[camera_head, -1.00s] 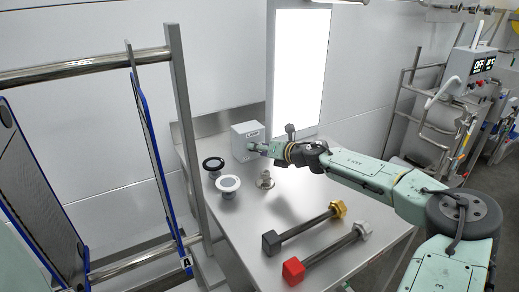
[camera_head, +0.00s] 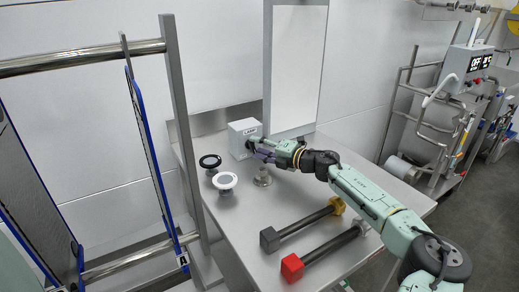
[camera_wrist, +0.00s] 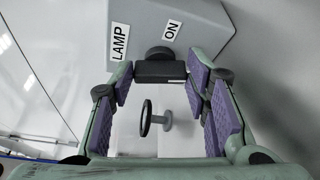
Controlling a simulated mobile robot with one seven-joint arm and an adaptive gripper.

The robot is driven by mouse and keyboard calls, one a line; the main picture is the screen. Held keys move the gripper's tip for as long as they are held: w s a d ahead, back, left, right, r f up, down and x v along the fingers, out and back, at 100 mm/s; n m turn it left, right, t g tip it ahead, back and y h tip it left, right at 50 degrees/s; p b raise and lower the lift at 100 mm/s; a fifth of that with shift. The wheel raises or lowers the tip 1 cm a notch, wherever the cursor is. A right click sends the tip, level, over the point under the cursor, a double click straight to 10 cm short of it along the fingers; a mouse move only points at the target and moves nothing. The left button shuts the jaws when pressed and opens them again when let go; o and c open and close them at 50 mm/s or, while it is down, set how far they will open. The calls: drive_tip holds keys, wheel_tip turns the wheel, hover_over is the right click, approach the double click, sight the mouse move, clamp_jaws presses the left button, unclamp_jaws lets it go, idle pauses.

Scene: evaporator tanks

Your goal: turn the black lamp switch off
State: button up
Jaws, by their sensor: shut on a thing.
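The grey lamp switch box (camera_head: 243,137) stands at the back of the steel table. In the wrist view, the box (camera_wrist: 200,25) carries the labels LAMP and ON. The black lamp switch (camera_wrist: 160,70) projects from its face, with its handle across between my finger pads. My gripper (camera_wrist: 160,74) is shut on this handle, with purple pads at either end. In the head view, my gripper (camera_head: 256,148) is at the front of the box and hides most of the switch.
A black-rimmed round piece (camera_head: 210,161), a white-rimmed one (camera_head: 225,181) and a small metal fitting (camera_head: 263,178) stand near my gripper. Black-headed (camera_head: 270,239) and red-headed (camera_head: 292,267) bars lie in front. A rack (camera_head: 175,130) stands left.

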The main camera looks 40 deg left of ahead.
drive_tip(key=shift+m, duration=0.3)
drive_tip(key=o, duration=1.2)
drive_tip(key=shift+c, duration=0.2)
drive_tip(key=shift+d, duration=0.1)
drive_tip(key=d, duration=0.8)
drive_tip(key=d+r, duration=0.1)
drive_tip(key=d, duration=0.2)
drive_tip(key=shift+d, duration=0.4)
